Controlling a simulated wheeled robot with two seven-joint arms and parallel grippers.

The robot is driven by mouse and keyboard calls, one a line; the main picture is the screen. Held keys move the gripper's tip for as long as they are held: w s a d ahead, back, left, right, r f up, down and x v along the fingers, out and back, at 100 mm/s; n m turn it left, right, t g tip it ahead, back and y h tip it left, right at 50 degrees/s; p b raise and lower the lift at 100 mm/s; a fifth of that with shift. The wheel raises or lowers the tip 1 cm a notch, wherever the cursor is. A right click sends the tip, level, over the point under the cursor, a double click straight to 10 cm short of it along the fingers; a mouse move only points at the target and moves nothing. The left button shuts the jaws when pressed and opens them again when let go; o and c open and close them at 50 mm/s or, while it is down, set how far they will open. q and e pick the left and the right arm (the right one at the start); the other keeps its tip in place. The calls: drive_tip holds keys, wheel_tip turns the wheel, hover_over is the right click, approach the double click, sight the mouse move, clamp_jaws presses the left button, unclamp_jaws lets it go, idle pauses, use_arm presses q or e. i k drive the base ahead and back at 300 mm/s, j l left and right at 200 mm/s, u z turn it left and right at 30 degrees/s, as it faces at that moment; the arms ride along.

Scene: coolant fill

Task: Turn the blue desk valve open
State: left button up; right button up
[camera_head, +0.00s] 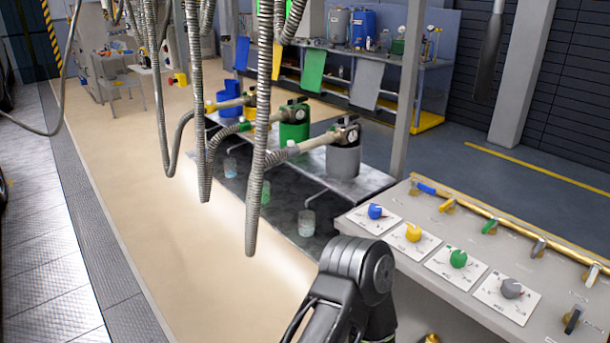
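The control desk (460,268) stands at the lower right. A brass pipe (515,228) runs along its back edge with several lever valves. The blue desk valve (426,188) is the farthest of them, with its blue lever lying roughly along the pipe. A blue knob (375,211) sits on a white dial plate nearer the desk's front edge. One of my black arm links rises from the bottom centre beside the desk's front left. Neither gripper is in view, and nothing of mine touches the blue valve.
Yellow (413,233), green (458,259) and grey (511,288) knobs line the desk. Corrugated hoses (262,140) hang at centre left. A grey post (407,100) stands beyond the desk. Behind are a dark bench with a grey tank (343,160) and beakers. The beige floor at left is clear.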

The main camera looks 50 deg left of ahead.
sight(416, 184)
drive_tip(key=u, duration=0.95)
drive_tip(key=j+z, duration=0.25)
drive_tip(key=z, duration=0.25)
drive_tip(key=i+j+z, duration=0.1)
drive_tip(key=j+z, duration=0.15)
drive_tip(key=z, duration=0.25)
drive_tip(key=j+z, duration=0.25)
drive_tip(key=z, duration=0.2)
drive_tip(key=k+j+z, duration=0.1)
drive_tip(key=j, duration=0.3)
drive_tip(key=k+j+z, duration=0.1)
drive_tip(key=j, duration=0.3)
drive_tip(key=k+j+z, duration=0.1)
drive_tip(key=j, duration=0.3)
drive_tip(key=k+j+z, duration=0.1)
drive_tip(key=j, duration=0.25)
drive_tip(key=k+j+z, duration=0.1)
drive_tip(key=k+j, duration=0.15)
drive_tip(key=j, duration=0.1)
